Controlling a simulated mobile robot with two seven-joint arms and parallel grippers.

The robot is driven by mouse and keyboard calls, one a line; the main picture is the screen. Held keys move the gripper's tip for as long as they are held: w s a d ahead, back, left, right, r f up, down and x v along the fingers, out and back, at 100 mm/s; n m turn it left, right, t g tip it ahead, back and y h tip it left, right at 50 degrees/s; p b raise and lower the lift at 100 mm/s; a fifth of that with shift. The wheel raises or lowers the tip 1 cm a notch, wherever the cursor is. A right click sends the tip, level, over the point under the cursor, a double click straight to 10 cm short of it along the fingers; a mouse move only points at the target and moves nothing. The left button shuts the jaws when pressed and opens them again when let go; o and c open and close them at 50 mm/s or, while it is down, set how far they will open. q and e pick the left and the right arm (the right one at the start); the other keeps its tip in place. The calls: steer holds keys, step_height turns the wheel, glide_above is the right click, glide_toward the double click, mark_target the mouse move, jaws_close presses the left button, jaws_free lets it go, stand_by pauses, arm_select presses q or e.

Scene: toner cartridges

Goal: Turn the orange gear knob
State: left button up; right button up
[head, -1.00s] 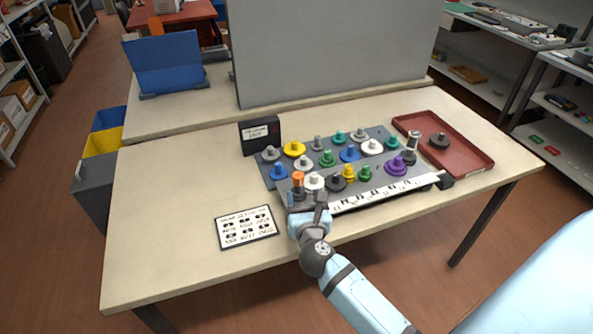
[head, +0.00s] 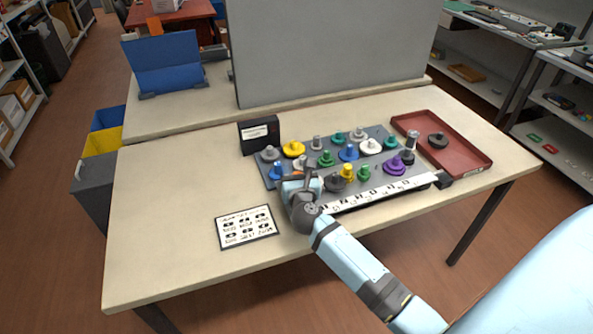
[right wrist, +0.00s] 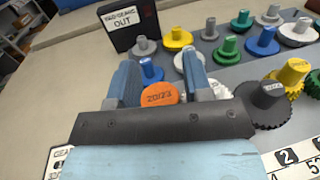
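The orange gear knob (right wrist: 160,94) shows its marked orange top between the two fingers in the right wrist view. The grey board (head: 265,178) carries several coloured gear knobs. My left gripper is not in view.
A blue knob (right wrist: 150,70) and a pale knob (right wrist: 188,62) stand close beyond the fingers. A dark gear (right wrist: 268,103) is to the right. A black box (head: 259,134), a printed card (head: 246,228) and a red tray (head: 466,160) lie around the board. The left tabletop is clear.

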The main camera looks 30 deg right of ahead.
steer(key=c, duration=0.6)
